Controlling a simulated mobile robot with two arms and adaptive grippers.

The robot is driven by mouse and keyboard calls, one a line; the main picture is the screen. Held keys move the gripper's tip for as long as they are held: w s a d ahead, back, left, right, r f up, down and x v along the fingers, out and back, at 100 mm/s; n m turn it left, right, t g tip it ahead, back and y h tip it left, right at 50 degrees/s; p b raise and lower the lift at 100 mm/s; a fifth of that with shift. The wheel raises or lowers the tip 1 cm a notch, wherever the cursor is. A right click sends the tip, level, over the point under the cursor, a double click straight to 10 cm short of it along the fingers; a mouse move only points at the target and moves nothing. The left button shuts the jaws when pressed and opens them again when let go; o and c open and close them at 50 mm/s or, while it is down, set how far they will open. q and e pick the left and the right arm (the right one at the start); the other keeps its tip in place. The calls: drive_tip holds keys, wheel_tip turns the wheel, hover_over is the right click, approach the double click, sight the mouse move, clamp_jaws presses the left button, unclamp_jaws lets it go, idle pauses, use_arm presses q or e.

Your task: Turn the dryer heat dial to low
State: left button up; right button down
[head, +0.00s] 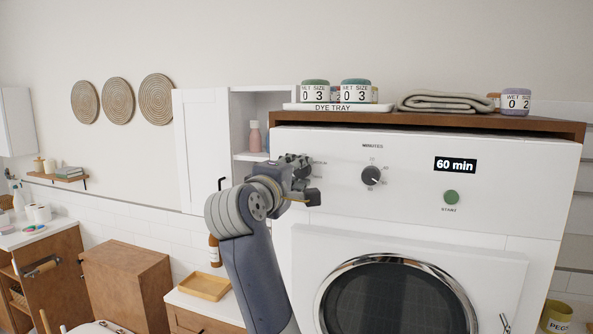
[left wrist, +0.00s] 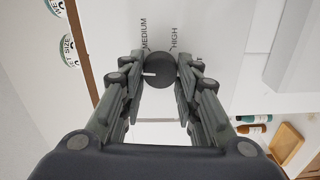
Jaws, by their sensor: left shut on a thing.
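The dryer (head: 410,205) is a white front with a panel on top. In the left wrist view, the dark round heat dial (left wrist: 160,70) sits between the fingertips of my left gripper (left wrist: 163,76), which is shut on it. A short white mark on the dial points left in that view, toward the dryer's top edge. The printed words MEDIUM and HIGH stand beyond the dial; no LOW label is visible. In the head view, my left gripper (head: 302,168) is at the panel's left end and hides the dial. My right gripper is not in view.
A minutes dial (head: 372,175), a 60 min display (head: 455,165) and a green start button (head: 451,197) are right of my gripper. A wooden top (head: 430,122) carries a dye tray (head: 335,107), jars and a folded towel (head: 445,101). A white cabinet (head: 200,140) stands left.

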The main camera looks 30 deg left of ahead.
use_arm(q)
drive_tip(key=shift+n, duration=0.6)
drive_tip(key=o, duration=1.1)
drive_tip(key=shift+a, duration=0.1)
drive_tip(key=shift+c, duration=0.2)
drive_tip(key=shift+s, duration=0.1)
drive_tip(key=v, duration=1.2)
